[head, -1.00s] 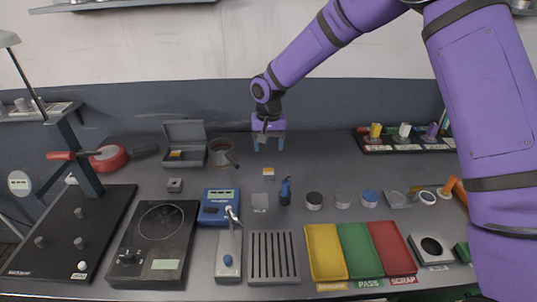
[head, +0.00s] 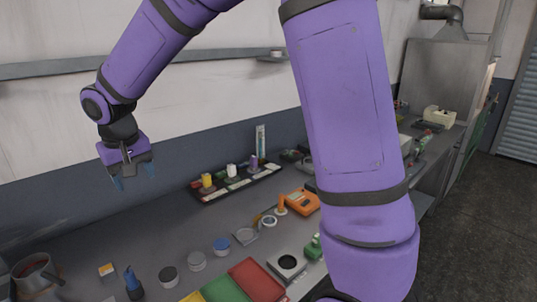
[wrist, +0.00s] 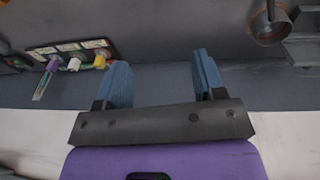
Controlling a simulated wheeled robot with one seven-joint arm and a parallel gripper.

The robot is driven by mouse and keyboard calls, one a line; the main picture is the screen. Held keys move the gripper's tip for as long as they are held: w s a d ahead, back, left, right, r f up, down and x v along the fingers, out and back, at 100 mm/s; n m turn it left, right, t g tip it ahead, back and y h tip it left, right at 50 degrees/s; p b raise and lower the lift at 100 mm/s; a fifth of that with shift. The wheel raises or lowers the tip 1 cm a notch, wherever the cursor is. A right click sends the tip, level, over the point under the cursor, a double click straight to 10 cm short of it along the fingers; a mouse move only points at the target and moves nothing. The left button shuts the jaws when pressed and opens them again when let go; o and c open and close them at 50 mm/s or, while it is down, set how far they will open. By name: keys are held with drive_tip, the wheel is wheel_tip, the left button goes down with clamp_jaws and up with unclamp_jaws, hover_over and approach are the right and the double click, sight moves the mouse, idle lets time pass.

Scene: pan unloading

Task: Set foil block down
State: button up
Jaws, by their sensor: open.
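My gripper (head: 133,182) is open and empty, raised above the back of the bench in front of the wall. In the wrist view its two blue fingers (wrist: 160,72) stand apart with nothing between them. A small block (head: 106,271) with a pale top and an orange side sits on the bench at the lower left, below my gripper and apart from it. I cannot tell for sure whether it is the foil block.
A dark rack (head: 212,194) with yellow, white and purple pieces lies along the wall. Several round containers, a green tray (head: 224,290), a red tray (head: 256,279) and an orange device (head: 302,201) fill the front and right. Bare bench lies between block and rack.

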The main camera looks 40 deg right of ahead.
drive_tip(key=s+d+r+t, duration=0.2)
drive_tip(key=s+d+r, duration=0.8)
drive_tip(key=s, duration=0.4)
drive_tip(key=s+d, duration=0.2)
drive_tip(key=s, duration=0.5)
drive_tip(key=s+d+t+y, duration=0.1)
drive_tip(key=s+d, duration=0.2)
drive_tip(key=s, duration=0.4)
drive_tip(key=shift+s+d, duration=0.25)
drive_tip(key=shift+s, duration=0.05)
